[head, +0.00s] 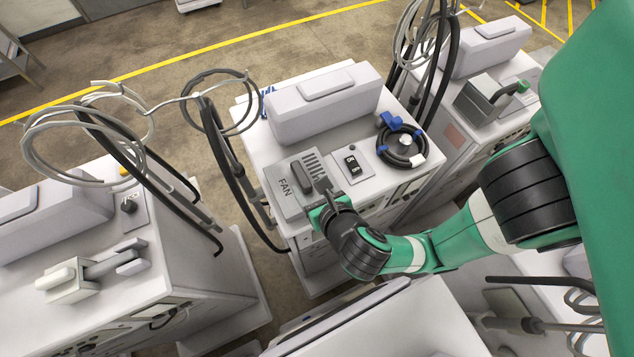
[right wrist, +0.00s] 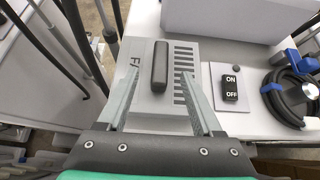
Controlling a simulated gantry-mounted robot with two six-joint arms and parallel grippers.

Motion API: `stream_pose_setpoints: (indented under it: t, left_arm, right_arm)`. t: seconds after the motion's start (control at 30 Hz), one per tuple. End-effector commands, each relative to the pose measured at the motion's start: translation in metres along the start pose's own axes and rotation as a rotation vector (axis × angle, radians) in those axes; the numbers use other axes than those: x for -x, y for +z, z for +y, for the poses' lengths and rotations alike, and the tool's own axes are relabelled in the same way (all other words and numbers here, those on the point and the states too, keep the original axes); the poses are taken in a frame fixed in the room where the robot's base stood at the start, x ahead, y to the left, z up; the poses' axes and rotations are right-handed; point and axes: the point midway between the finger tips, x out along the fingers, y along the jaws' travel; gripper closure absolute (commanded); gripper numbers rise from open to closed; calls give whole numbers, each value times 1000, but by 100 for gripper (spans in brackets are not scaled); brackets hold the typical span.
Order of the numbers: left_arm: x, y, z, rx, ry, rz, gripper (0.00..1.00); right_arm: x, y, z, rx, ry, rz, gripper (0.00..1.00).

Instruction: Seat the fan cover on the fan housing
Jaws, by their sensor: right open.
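The fan cover (head: 287,203) is a light grey plate marked FAN, with dark vent slots and a dark raised handle (head: 300,178). It lies on the front left of the middle machine's top; the fan housing is not distinguishable beneath it, and I cannot tell how the cover sits. My right gripper (head: 322,195) is at the cover's front right edge. In the right wrist view my gripper (right wrist: 158,62) is open, its fingers either side of the handle (right wrist: 160,66), with gaps on both sides. The cover (right wrist: 150,112) shows between the fingers. My left gripper is not in view.
The middle machine (head: 255,140) also carries an ON/OFF switch (head: 352,165) and a coiled black cable (head: 403,147) with blue clips to the right. A long grey box (head: 325,110) stands behind the cover. Black hoses (head: 232,160) hang close on the left.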

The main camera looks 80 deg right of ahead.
Motion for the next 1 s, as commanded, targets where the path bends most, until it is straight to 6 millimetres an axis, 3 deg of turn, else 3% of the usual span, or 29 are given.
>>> stream_pose_setpoints:
  t: [0.03,0.1,0.3,1.0]
  left_arm:
    - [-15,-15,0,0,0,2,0]
    - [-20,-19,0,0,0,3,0]
    - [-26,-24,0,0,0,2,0]
    - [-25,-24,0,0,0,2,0]
  right_arm:
    - [18,9,1,9,5,0,33]
    - [28,7,1,7,4,-1,33]
    - [44,4,0,2,1,-2,33]
    - [44,2,0,0,-1,-2,33]
